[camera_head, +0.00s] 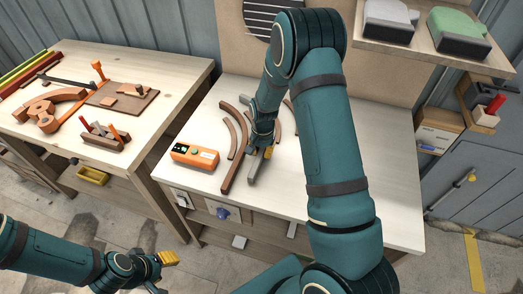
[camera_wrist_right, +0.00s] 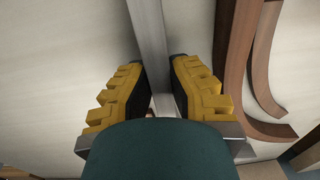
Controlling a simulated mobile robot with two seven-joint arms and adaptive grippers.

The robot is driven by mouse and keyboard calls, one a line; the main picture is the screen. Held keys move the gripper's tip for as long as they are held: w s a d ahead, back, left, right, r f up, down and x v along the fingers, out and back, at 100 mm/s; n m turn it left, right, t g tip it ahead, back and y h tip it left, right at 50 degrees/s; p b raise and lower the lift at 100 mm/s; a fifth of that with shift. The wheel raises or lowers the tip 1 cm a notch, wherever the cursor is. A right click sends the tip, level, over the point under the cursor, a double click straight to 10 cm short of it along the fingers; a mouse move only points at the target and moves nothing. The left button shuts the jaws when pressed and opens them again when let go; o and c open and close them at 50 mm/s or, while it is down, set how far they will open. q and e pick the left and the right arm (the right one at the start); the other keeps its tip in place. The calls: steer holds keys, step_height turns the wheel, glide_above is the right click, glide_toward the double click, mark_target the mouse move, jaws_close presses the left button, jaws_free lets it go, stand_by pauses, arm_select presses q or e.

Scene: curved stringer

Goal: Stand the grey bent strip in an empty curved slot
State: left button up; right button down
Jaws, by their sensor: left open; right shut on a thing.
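The grey bent strip (camera_head: 252,171) is on or just above the pale bench top in the head view, its near end showing below my right gripper. My right gripper (camera_head: 263,150) is shut on it. In the right wrist view the strip (camera_wrist_right: 149,35) runs up between the yellow-padded fingers (camera_wrist_right: 160,75). Brown curved rails (camera_head: 233,165) stand beside it to the left in the head view, and curved rails (camera_wrist_right: 264,60) show at right in the wrist view. The far rails and slots are partly hidden by my arm. My left gripper (camera_head: 164,272) is open and empty, away from the bench.
An orange device (camera_head: 195,155) lies on the bench left of the rails. A second table (camera_head: 150,75) at left holds wooden parts and tools. A shelf (camera_head: 400,40) with sanders is at back right. The bench's right side (camera_head: 400,190) is clear.

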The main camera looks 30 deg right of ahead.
steer(key=shift+f, duration=0.15)
steer(key=c, duration=1)
jaws_free()
step_height(320, 180, up, 12)
steer(key=shift+s, duration=0.25)
steer(key=shift+d, duration=0.1)
